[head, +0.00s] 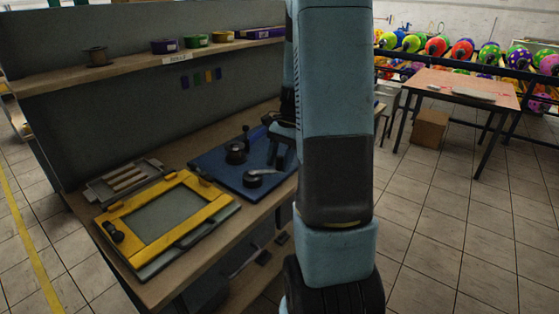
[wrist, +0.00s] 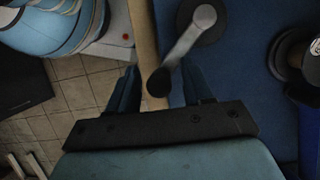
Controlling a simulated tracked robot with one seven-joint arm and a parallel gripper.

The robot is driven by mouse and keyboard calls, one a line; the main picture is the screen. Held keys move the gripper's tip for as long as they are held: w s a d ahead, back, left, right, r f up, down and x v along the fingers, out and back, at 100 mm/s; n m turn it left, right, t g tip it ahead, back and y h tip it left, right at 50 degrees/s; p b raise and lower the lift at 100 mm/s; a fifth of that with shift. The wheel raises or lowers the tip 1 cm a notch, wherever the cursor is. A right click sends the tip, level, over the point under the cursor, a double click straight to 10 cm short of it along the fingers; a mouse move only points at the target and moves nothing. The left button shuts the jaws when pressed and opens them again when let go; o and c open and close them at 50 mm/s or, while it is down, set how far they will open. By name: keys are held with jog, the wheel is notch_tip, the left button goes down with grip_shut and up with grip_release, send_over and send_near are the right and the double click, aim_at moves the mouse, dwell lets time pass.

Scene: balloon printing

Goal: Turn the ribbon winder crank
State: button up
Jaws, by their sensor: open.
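The ribbon winder is on a blue board (head: 222,172) at the right part of the workbench. Its crank shows in the wrist view as a grey metal arm (wrist: 185,45) running from a round hub (wrist: 207,18) down-left to a black knob (wrist: 160,82). In the head view the crank (head: 262,178) lies near the board's front edge. My gripper (wrist: 160,73) is open, with one dark finger on each side of the knob in the wrist view. I cannot tell whether the fingers are level with the knob or touch it. My arm hides the board's right part in the head view.
A yellow-framed printing screen (head: 205,215) and a grey rack (head: 125,180) lie left of the blue board. A dark round part (head: 236,151) stands on the board behind the crank. A shelf (head: 140,68) with ribbon spools runs above.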

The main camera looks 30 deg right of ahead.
jog(key=shift+c, duration=0.3)
grip_shut()
